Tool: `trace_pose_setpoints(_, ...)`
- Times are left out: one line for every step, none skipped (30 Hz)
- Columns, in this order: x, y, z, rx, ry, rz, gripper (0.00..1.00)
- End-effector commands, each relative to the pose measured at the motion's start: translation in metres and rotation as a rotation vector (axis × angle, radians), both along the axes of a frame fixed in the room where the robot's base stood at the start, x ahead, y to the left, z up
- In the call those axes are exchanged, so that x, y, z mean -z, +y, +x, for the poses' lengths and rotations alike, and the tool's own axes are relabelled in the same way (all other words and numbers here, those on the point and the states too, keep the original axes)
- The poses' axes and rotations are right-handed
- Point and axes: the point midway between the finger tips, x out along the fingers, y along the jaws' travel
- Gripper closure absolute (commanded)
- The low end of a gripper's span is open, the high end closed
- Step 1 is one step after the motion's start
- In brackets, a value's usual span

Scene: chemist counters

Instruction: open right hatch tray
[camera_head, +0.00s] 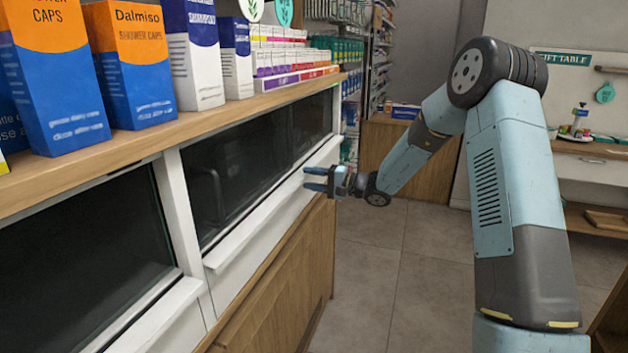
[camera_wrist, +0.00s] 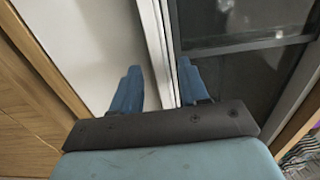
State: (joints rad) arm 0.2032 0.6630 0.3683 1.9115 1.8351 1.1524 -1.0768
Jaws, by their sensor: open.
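The right hatch is a dark glass window (camera_head: 245,165) in a white frame, set into the counter front in the head view. The right hatch tray shows as a white ledge and front (camera_head: 262,226) along its lower side. My gripper (camera_head: 307,179) is open at the far end of this ledge, with its blue fingers pointing left. In the wrist view, my gripper (camera_wrist: 158,68) has its fingers apart, with a white panel (camera_wrist: 90,35) ahead on the left and the dark glass (camera_wrist: 235,75) on the right. A pale strip (camera_wrist: 154,35) runs between the fingertips. I cannot tell whether they touch it.
A left hatch (camera_head: 85,265) with dark glass lies nearer. Boxes, including a blue and orange one (camera_head: 135,85), stand on the wooden counter top (camera_head: 110,160). Tiled floor (camera_head: 375,255) is clear right of the counter. A gift table (camera_head: 590,147) stands at the right.

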Motion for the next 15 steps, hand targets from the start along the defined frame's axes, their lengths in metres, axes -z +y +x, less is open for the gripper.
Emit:
trace_pose_setpoints(0.0, 0.0002, 0.0001, 0.0, 0.0, 0.0, 0.56)
trace_pose_setpoints(0.0, 0.0001, 0.0, 0.0, 0.0, 0.0, 0.56)
trace_pose_setpoints(0.0, 0.0, 0.0001, 0.0, 0.0, 0.0, 0.56)
trace_pose_setpoints(0.0, -0.0001, 0.0001, 0.0, 0.0, 0.0, 0.56)
trace_pose_setpoints(0.0, -0.0001, 0.0001, 0.0, 0.0, 0.0, 0.56)
trace_pose_setpoints(-0.0001, -0.0002, 0.0, 0.0, 0.0, 0.0, 0.58)
trace_pose_setpoints(-0.0001, -0.0003, 0.0, 0.0, 0.0, 0.0, 0.61)
trace_pose_setpoints(-0.0001, -0.0004, 0.0001, 0.0, 0.0, 0.0, 0.63)
trace_pose_setpoints(-0.0001, -0.0004, 0.0, 0.0, 0.0, 0.0, 0.67)
trace_pose_setpoints(-0.0001, -0.0004, 0.0001, 0.0, 0.0, 0.0, 0.7)
trace_pose_setpoints(-0.0001, -0.0004, 0.0001, 0.0, 0.0, 0.0, 0.73)
trace_pose_setpoints(-0.0001, -0.0005, 0.0, 0.0, 0.0, 0.0, 0.77)
trace_pose_setpoints(-0.0001, -0.0005, 0.0, 0.0, 0.0, 0.0, 0.8)
trace_pose_setpoints(0.0, -0.0005, 0.0, 0.0, 0.0, 0.0, 0.83)
trace_pose_setpoints(0.0, -0.0006, 0.0, 0.0, 0.0, 0.0, 0.86)
